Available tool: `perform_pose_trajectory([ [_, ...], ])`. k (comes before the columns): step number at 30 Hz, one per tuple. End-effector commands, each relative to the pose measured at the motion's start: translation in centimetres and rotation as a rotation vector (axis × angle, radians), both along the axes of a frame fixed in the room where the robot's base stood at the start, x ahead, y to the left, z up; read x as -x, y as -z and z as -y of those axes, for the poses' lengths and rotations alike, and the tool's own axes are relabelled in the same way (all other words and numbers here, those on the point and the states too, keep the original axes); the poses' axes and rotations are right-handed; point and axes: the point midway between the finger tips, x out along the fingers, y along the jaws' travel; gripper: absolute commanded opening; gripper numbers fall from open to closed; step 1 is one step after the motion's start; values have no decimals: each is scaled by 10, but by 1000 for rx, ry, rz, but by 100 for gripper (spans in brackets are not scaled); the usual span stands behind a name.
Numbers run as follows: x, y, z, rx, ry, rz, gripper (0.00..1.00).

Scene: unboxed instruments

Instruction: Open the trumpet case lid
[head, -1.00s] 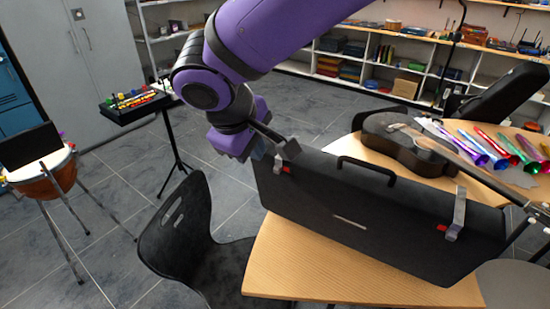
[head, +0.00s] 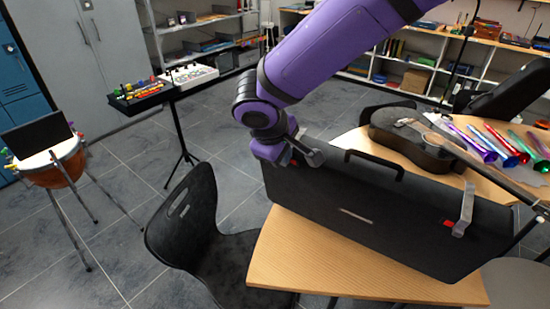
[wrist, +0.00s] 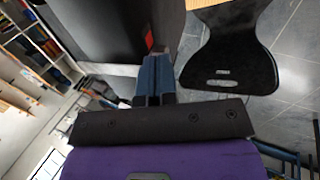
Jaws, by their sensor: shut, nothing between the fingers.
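The black trumpet case (head: 400,222) sits shut on the wooden table, with a carry handle (head: 374,160) along its upper edge. A grey latch (head: 465,205) with a red tab (head: 449,222) is at its right end. The left latch is hidden in the head view behind my gripper. In the wrist view a red tab (wrist: 149,38) shows on the dark case (wrist: 105,30), just beyond the fingers. My gripper (head: 314,157) is shut and empty at the case's upper left corner; its blue fingers (wrist: 155,80) are together. I cannot tell whether they touch the case.
A black chair (head: 190,225) stands left of the table (head: 300,255). A dark guitar (head: 415,140) and several coloured horns (head: 495,145) lie behind the case.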

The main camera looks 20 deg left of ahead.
Motion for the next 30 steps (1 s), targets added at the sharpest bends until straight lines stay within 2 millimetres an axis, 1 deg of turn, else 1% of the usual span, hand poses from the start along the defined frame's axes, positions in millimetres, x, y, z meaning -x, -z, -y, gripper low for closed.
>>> perform_pose_trajectory([
  [3, -4, -1, 1, 0, 0, 0, 0],
  [13, -5, -2, 2, 0, 0, 0, 0],
  [16, -16, -7, 6, -1, 4, 1, 0],
  [21, -45, -19, 15, -1, 4, 1, 0],
  [23, -52, -22, 17, -1, 3, 1, 0],
  [26, -57, -23, 19, 0, 1, 1, 0],
  [30, -57, -23, 19, 0, 0, 0, 0],
])
